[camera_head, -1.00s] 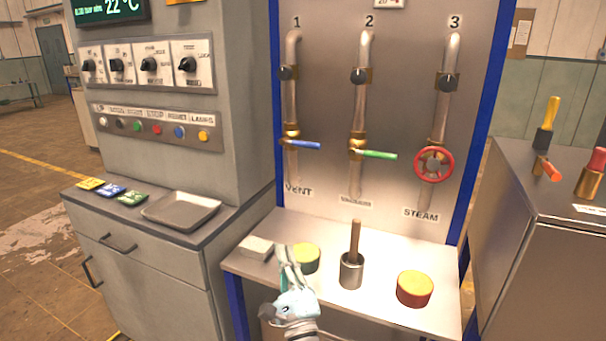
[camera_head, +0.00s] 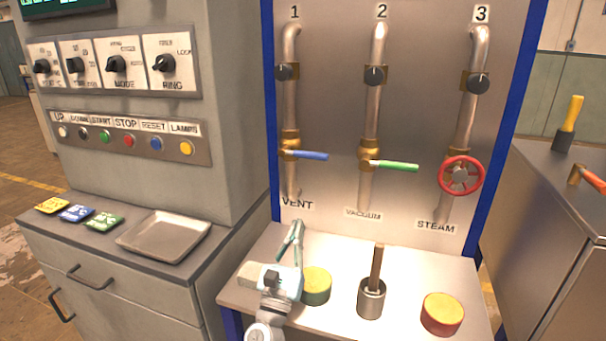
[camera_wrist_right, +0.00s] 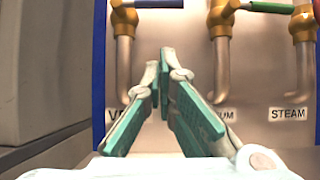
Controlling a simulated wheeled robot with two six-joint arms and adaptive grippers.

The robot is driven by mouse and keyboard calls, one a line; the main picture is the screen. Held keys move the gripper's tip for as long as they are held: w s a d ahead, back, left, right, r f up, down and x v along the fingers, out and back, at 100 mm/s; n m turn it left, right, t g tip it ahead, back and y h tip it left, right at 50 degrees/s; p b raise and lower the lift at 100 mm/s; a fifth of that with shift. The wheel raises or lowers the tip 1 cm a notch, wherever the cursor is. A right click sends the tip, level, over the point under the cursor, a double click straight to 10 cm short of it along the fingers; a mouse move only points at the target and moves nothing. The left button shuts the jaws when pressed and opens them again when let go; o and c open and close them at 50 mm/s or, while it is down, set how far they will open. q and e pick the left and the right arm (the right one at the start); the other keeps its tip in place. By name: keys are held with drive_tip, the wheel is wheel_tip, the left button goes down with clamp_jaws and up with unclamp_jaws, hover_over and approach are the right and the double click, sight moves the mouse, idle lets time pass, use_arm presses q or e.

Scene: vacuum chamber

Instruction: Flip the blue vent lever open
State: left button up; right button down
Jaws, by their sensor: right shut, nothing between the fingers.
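The blue vent lever (camera_head: 310,155) sticks out to the right from a brass valve on pipe 1, above the VENT label (camera_head: 297,204). It lies roughly level, across the upright pipe. In the right wrist view the blue lever (camera_wrist_right: 158,3) shows only at the top edge. My right gripper (camera_head: 298,226) is below the lever and apart from it, in front of the panel's lower part, fingers pointing up. Its teal-padded fingers (camera_wrist_right: 162,62) are shut with nothing between them. My left gripper is not in view.
A green lever (camera_head: 395,165) and a red handwheel (camera_head: 461,176) sit to the right on the panel. On the shelf below are a green-yellow cylinder (camera_head: 316,287), a metal cup with a wooden handle (camera_head: 371,298) and a red-yellow cylinder (camera_head: 442,314). A cabinet with a metal tray (camera_head: 165,237) stands left.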

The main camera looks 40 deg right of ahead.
sight(311, 155)
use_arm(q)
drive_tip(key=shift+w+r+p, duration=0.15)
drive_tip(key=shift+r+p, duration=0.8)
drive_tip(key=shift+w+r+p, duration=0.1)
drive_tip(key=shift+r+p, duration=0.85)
use_arm(e)
drive_tip(key=a+r+x, duration=0.1)
drive_tip(key=r+x, duration=0.1)
drive_tip(key=x, duration=1.1)
drive_tip(key=shift+s+a, duration=0.25)
drive_tip(key=shift+s, duration=0.1)
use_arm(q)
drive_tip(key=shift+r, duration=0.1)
use_arm(e)
drive_tip(key=shift+r, duration=0.1)
use_arm(q)
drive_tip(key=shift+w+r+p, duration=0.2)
drive_tip(key=shift+p, duration=0.15)
use_arm(e)
drive_tip(key=shift+s+r+n+t+y, duration=0.15)
drive_tip(key=shift+n+t+y, duration=0.25)
drive_tip(key=shift+n+t, duration=0.25)
